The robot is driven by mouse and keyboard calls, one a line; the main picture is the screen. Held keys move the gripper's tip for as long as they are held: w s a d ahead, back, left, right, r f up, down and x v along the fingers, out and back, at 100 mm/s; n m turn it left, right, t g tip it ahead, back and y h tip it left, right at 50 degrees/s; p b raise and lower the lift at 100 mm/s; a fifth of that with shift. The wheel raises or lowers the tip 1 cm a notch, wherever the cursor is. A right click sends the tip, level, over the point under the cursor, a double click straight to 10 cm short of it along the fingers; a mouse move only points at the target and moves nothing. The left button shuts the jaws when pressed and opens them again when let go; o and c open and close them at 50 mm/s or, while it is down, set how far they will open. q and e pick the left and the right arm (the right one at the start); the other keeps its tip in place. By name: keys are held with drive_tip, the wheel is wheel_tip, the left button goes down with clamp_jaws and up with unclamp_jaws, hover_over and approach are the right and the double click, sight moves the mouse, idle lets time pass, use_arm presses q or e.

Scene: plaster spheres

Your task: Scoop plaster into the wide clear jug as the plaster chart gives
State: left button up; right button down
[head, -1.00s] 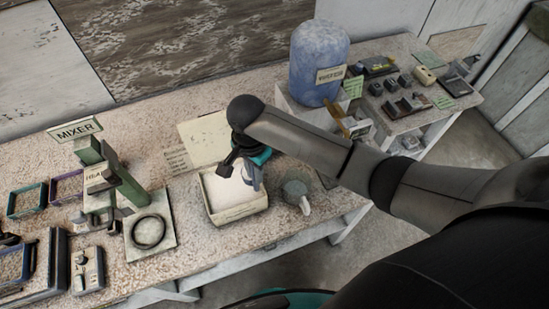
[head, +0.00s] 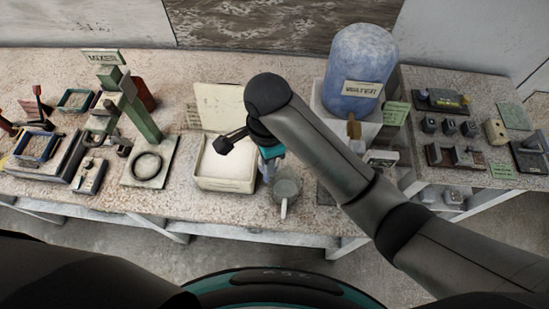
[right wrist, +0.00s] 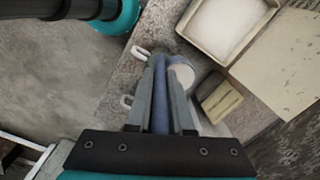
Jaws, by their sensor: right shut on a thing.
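The wide clear jug (head: 286,187), with a pale handle toward the front edge, stands on the bench right of the plaster box. The open box of white plaster (head: 224,178) also shows at the top of the right wrist view (right wrist: 222,28). My right gripper (head: 268,170) is beside the box's right edge, close to the jug; the arm hides part of it. In the right wrist view it is shut on the blue handle of a scoop (right wrist: 182,74), whose bowl looks to hold something whitish. My left gripper is not in view. I cannot tell how full the jug is.
A blue water drum (head: 360,72) stands behind my right arm. A green mixer stand (head: 140,115) and a plate with a dark ring (head: 148,168) are at left. Trays and small devices fill the left end and the right side table (head: 465,160).

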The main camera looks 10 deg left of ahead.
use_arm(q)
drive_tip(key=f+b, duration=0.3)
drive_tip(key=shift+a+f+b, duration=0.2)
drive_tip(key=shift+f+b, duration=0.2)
use_arm(e)
drive_tip(key=d+f+y, duration=0.4)
drive_tip(key=f+y, duration=0.3)
drive_tip(key=y, duration=0.2)
drive_tip(key=shift+d+f+y, duration=0.4)
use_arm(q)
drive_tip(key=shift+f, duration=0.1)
use_arm(e)
drive_tip(key=shift+f, duration=0.1)
use_arm(q)
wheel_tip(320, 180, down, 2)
drive_tip(key=b, duration=0.2)
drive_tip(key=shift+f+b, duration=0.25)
drive_tip(key=shift+b, duration=0.15)
use_arm(e)
drive_tip(key=shift+d+f+y, duration=0.2)
drive_tip(key=shift+d+y, duration=0.25)
drive_tip(key=shift+y, duration=0.55)
